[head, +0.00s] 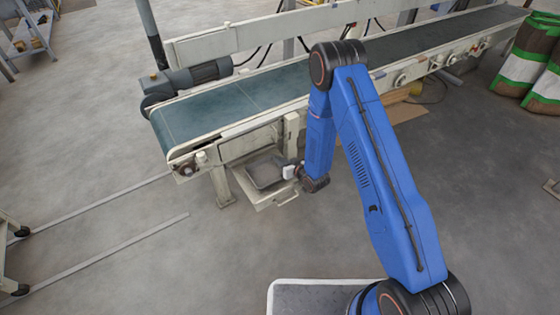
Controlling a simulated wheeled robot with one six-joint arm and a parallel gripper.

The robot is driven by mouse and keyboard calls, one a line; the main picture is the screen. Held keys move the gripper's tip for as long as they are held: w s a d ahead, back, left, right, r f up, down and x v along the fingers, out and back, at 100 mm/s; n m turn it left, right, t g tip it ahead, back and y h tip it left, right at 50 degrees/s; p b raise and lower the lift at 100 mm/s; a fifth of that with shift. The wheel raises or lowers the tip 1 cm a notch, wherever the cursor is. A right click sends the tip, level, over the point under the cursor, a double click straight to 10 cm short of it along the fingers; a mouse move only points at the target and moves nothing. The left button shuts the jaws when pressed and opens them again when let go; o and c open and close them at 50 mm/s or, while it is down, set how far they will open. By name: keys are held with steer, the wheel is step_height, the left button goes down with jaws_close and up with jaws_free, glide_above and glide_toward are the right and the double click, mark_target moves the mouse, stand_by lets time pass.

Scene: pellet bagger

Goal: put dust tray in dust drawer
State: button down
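The dust drawer (277,201) is a cream drawer with a handle on its front. It is pulled out below the near end of the conveyor. The dust tray (264,172) is a shallow dark grey tray at the drawer's opening. I cannot tell whether it rests on the drawer's floor or is held just above it. My gripper (289,172) is at the tray's right edge, over the right side of the drawer. Its fingers are too small and partly hidden to show whether they are shut on the rim.
A conveyor with a green belt (210,112) runs above the drawer to the upper right. Its cream leg (222,186) stands left of the drawer. Green and white sacks (528,65) stand at far right. Two floor rails (110,250) lie at left. The floor before the drawer is clear.

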steer(key=c, duration=2)
jaws_free()
steer(key=shift+r, duration=0.1)
steer(key=v, duration=1.2)
steer(key=w+d+r+h, duration=0.1)
steer(key=d+r+h, duration=0.1)
steer(key=d+r, duration=0.35)
steer(key=d+r+m+g+h, duration=0.1)
steer(key=d+r+h, duration=0.15)
steer(key=r, duration=0.65)
steer(key=w+d+r+h, duration=0.1)
steer(key=d+r, duration=0.3)
steer(key=r, duration=0.4)
steer(key=s+d+r+m+h, duration=0.1)
steer(key=s+d+r+h, duration=0.1)
steer(key=s+d+r, duration=0.4)
steer(key=s+d+r+m+g+h, duration=0.1)
steer(key=s+d+r+m+g, duration=0.3)
steer(key=s+r, duration=0.85)
steer(key=s+d+r, duration=0.1)
steer(key=s, duration=0.9)
steer(key=s+d+r, duration=0.1)
steer(key=s+r, duration=0.1)
steer(key=s, duration=0.8)
steer(key=shift+s+n+g, duration=0.2)
steer(key=shift+n+g, duration=0.2)
